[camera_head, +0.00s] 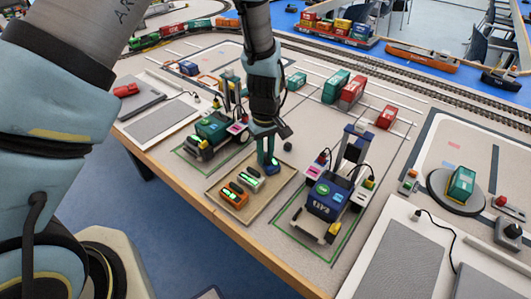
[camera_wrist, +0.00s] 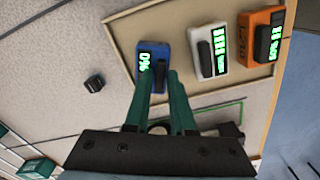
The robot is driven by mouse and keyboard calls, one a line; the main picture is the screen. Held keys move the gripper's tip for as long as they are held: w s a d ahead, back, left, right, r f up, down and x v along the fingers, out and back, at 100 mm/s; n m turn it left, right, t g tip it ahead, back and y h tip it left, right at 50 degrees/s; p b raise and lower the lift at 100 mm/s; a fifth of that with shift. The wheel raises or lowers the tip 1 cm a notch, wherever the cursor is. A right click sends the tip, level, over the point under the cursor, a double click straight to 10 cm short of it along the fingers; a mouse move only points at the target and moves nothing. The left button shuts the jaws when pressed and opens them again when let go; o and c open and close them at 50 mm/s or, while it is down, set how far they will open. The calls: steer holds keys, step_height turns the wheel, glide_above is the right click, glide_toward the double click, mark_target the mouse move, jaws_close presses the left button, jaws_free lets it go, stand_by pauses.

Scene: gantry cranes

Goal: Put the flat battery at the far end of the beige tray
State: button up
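The beige tray (camera_head: 222,195) lies on the table and also shows in the wrist view (camera_wrist: 122,28). An orange battery (camera_head: 234,195) is at its near end, with a white battery (camera_head: 251,179) in the middle. The blue battery (camera_wrist: 150,57), its display reading 0%, is at the far end, beside the white one. The orange (camera_wrist: 262,38) and white (camera_wrist: 207,40) batteries show several lit green bars in the wrist view. My gripper (camera_wrist: 160,75) points down with its green fingers closed about the blue battery's dark handle. I cannot tell whether the battery's underside touches the tray.
A small black block (camera_head: 287,146) lies beyond the tray. A dark green crane vehicle (camera_head: 212,130) stands left of the tray and a blue one (camera_head: 325,200) right, each in a green outline. Containers (camera_head: 350,90) and rails are farther back. The turntable (camera_head: 455,190) is at right.

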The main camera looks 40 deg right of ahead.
steer(key=o, duration=0.3)
step_height(320, 180, up, 12)
steer(key=b, duration=0.3)
steer(key=shift+r, duration=0.2)
steer(key=w+a+r, duration=0.1)
steer(key=w+a, duration=0.4)
steer(key=a, duration=0.4)
steer(key=w+a+r, duration=0.2)
steer(key=w+a, duration=0.4)
steer(key=a, duration=0.2)
steer(key=s+a+r+t, duration=0.1)
steer(key=s+a, duration=0.1)
steer(key=a, duration=2.1)
steer(key=shift+r+t, duration=0.2)
steer(key=shift+t, duration=0.1)
